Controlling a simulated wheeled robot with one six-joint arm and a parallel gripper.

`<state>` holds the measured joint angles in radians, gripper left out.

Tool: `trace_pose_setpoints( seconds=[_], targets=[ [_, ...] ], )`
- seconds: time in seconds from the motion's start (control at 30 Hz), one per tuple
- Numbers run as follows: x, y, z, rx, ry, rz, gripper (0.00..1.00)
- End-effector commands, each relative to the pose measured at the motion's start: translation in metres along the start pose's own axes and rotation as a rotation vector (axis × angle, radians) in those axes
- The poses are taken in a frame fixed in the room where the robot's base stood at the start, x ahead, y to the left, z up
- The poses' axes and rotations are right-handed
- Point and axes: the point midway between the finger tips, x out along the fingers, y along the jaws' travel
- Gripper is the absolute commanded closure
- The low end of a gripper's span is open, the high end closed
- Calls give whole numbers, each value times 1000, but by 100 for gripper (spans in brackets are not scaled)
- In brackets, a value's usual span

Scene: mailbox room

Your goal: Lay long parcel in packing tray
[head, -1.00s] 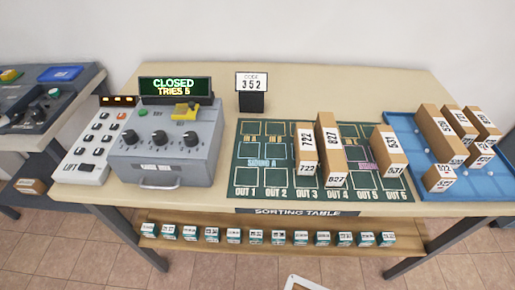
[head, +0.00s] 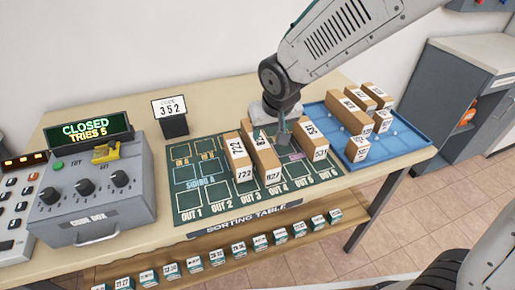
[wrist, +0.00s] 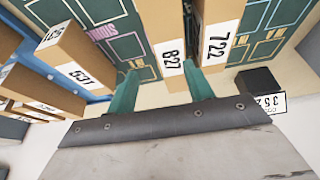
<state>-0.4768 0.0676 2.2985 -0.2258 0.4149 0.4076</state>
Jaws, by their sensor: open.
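A long brown parcel marked 827 (head: 267,168) lies on the green sorting mat (head: 190,200), beside a parcel marked 722 (head: 239,158). 827 looks the longest on the mat. My gripper (head: 284,138) is open at the far part of the mat, between 827 and the parcel marked 531 (head: 314,142). In the wrist view the open gripper's teal fingers (wrist: 162,78) appear either side of 827's far end (wrist: 172,40), nothing clearly gripped. Their height over it is unclear. A blue tray (head: 415,150) with several parcels sits at the table's right; whether it is the packing tray is not shown.
The code box (head: 95,195) reads CLOSED, TRIES 5, at the left. A small sign 352 (head: 170,110) stands behind the mat; it shows in the wrist view (wrist: 262,85). A grey cabinet (head: 465,95) stands right of the table.

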Motion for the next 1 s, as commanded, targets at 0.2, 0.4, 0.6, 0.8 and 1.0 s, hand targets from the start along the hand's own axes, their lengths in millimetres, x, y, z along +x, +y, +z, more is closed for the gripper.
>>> trace_pose_setpoints(
  seconds=[0.2, 0.4, 0.6, 0.8, 1.0],
  targets=[
    [26, -18, -4, -17, 10, -17, 48],
    [48, -18, -5, -16, 11, -17, 48],
    [78, -18, -5, -16, 10, -17, 48],
    [93, -18, -5, -16, 13, -18, 48],
    [93, -18, -6, -15, 13, -18, 48]
  ],
)
